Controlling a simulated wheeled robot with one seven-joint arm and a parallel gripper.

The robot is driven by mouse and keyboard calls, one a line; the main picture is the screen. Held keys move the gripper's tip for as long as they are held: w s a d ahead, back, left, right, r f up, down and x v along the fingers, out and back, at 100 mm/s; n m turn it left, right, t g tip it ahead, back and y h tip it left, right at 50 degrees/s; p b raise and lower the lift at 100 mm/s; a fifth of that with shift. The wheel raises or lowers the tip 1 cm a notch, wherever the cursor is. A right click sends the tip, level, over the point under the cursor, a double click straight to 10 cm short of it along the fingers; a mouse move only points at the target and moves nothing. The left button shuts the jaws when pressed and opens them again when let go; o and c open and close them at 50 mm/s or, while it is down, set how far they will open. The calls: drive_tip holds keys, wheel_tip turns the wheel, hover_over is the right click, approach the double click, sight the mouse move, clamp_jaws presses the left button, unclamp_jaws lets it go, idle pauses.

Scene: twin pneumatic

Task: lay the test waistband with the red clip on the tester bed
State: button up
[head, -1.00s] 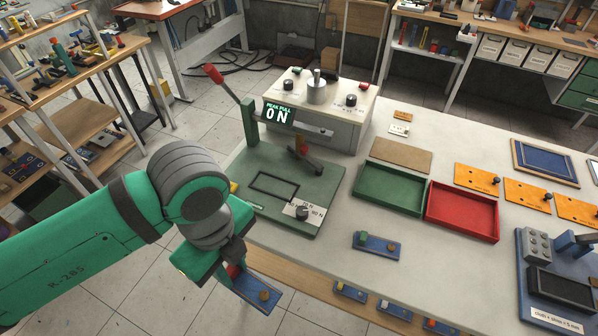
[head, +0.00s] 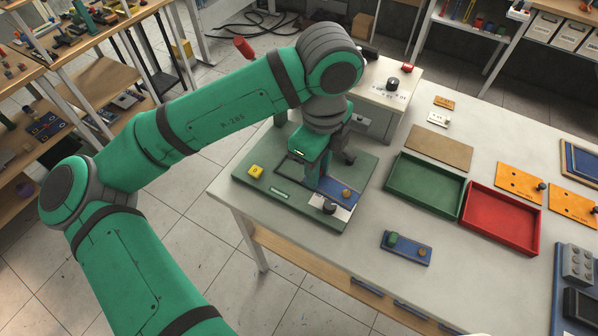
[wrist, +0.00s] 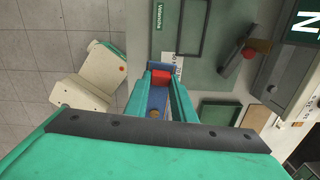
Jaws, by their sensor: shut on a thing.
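My gripper (head: 318,184) is shut on the test waistband (head: 345,191), a blue strip with a brass knob at one end. Its red clip (wrist: 161,77) shows between my fingertips in the wrist view; my gripper hides it in the head view. The waistband is over the front right of the green tester (head: 250,188), close to the dial plate. I cannot tell whether it touches anything. The tester bed's dark rectangular outline (wrist: 178,33) lies beyond the fingertips in the wrist view. In the head view my gripper partly covers it.
A second blue strip with a green clip (head: 406,249) lies on the bench. Green (head: 430,202) and red (head: 500,238) trays stand to the right. The tester has a dial (head: 329,207), a yellow button (head: 256,171) and a red-knobbed lever (head: 243,45).

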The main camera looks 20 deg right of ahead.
drive_tip(key=d, duration=0.3)
approach(291, 168)
drive_tip(key=shift+s+f+n, duration=0.3)
drive_tip(key=shift+s+n, duration=0.1)
drive_tip(key=shift+s, duration=0.25)
drive_tip(key=shift+w+a+f, duration=0.1)
drive_tip(key=shift+w+f, duration=0.5)
drive_tip(key=shift+f, duration=0.15)
drive_tip(key=shift+w+f, duration=0.2)
drive_tip(key=shift+f, duration=1.5)
drive_tip(key=shift+a+f, duration=0.15)
drive_tip(key=o, duration=0.9)
drive_tip(key=shift+o, duration=0.6)
drive_tip(key=shift+s+d, duration=0.1)
drive_tip(key=shift+d, duration=0.1)
